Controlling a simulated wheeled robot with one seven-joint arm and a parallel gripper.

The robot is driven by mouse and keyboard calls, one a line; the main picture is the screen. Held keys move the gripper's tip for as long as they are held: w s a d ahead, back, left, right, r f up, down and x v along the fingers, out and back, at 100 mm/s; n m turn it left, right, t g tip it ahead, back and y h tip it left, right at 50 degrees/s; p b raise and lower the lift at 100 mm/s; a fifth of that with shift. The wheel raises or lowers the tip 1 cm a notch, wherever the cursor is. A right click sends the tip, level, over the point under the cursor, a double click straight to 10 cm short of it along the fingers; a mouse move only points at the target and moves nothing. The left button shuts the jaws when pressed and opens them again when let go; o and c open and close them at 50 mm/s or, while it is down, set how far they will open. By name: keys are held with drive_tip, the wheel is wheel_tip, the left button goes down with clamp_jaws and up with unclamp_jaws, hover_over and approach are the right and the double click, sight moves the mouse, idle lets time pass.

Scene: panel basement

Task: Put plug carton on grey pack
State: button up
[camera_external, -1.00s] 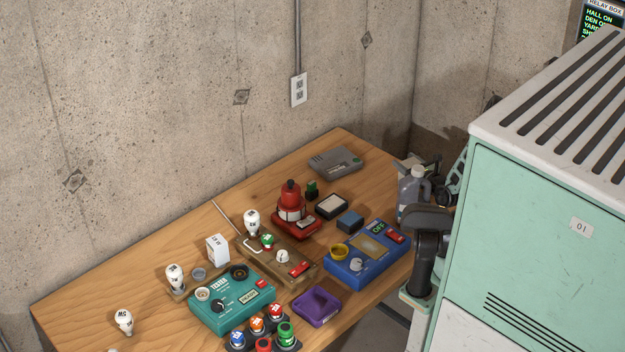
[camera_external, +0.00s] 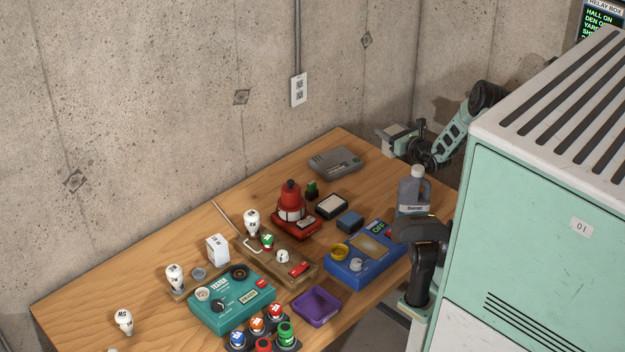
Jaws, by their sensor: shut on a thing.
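My gripper (camera_external: 413,133) is at the far right end of the table, shut on a small pale box, which I take to be the plug carton (camera_external: 391,146). The box is held in the air, tilted, and partly covered by the dark gripper. Its markings are too small to read. The grey pack (camera_external: 335,161) lies flat at the back of the table, to the left of the held box and apart from it. Its top is bare.
A grey jug (camera_external: 413,190) stands just below my gripper in the picture. A red beacon (camera_external: 291,205), a black-framed white pad (camera_external: 332,206) and a blue box (camera_external: 365,255) stand nearer. A white carton (camera_external: 217,249) stands farther left. The concrete wall is behind the table.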

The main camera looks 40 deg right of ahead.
drive_tip(key=w+a+n+y+b, duration=0.1)
drive_tip(key=w+a+b, duration=0.15)
drive_tip(key=w, duration=0.55)
wheel_tip(320, 180, up, 2)
drive_tip(key=y+b, duration=0.1)
drive_tip(key=y, duration=0.1)
hover_over(332, 157)
wheel_tip(332, 157, down, 9)
drive_tip(key=shift+a+r+p, duration=0.1)
drive_tip(key=shift+p, duration=0.35)
drive_tip(key=shift+f, duration=0.25)
drive_tip(key=o, duration=1.1)
drive_tip(key=shift+c, duration=0.2)
drive_tip(key=shift+r, duration=0.15)
